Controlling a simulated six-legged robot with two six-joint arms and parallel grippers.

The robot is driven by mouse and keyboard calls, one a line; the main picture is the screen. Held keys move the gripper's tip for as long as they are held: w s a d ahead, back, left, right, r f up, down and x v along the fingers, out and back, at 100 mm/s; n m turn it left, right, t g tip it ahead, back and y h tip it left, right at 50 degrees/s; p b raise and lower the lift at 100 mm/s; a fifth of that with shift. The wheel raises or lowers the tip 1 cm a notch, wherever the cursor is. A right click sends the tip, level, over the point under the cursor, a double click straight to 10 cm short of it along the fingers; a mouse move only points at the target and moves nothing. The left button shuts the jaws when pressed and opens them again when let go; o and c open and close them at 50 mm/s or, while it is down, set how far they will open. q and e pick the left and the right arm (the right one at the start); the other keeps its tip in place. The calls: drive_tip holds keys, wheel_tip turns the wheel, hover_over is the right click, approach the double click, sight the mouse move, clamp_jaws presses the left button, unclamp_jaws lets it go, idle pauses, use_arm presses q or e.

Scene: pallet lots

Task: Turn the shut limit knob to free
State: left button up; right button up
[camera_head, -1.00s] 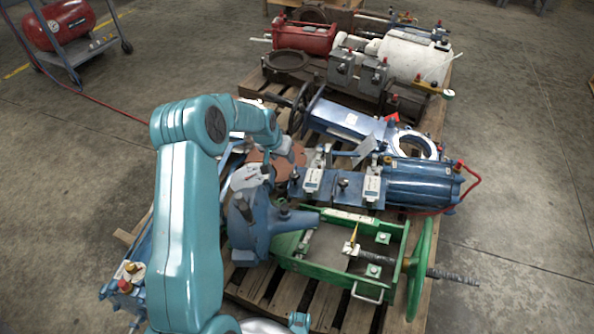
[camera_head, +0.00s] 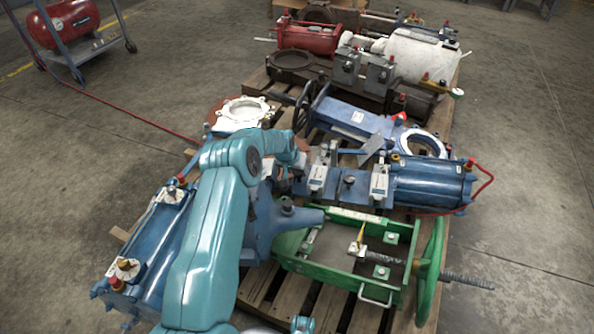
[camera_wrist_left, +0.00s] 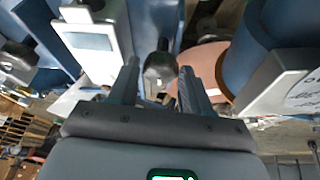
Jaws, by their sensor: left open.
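In the left wrist view, a dark rounded knob (camera_wrist_left: 160,62) stands between the fingertips of my left gripper (camera_wrist_left: 158,80). The gripper is open, with a finger on each side of the knob; I cannot tell whether either touches it. In the head view my left gripper (camera_head: 296,168) is small and partly hidden at the left end of the blue plate of the blue cylinder unit (camera_head: 425,182). The knob at it cannot be made out there. Another dark knob (camera_head: 347,187) stands on that plate between two white boxes. My right gripper is not in view.
A white box (camera_wrist_left: 90,42) is close left of the fingers in the wrist view. A blue valve body (camera_head: 265,225) and a green frame with a handwheel (camera_head: 432,262) lie in front on the wooden pallet. Bare floor (camera_head: 530,250) is at the right.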

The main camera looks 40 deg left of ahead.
use_arm(q)
drive_tip(key=shift+c, duration=0.3)
drive_tip(key=c, duration=0.7)
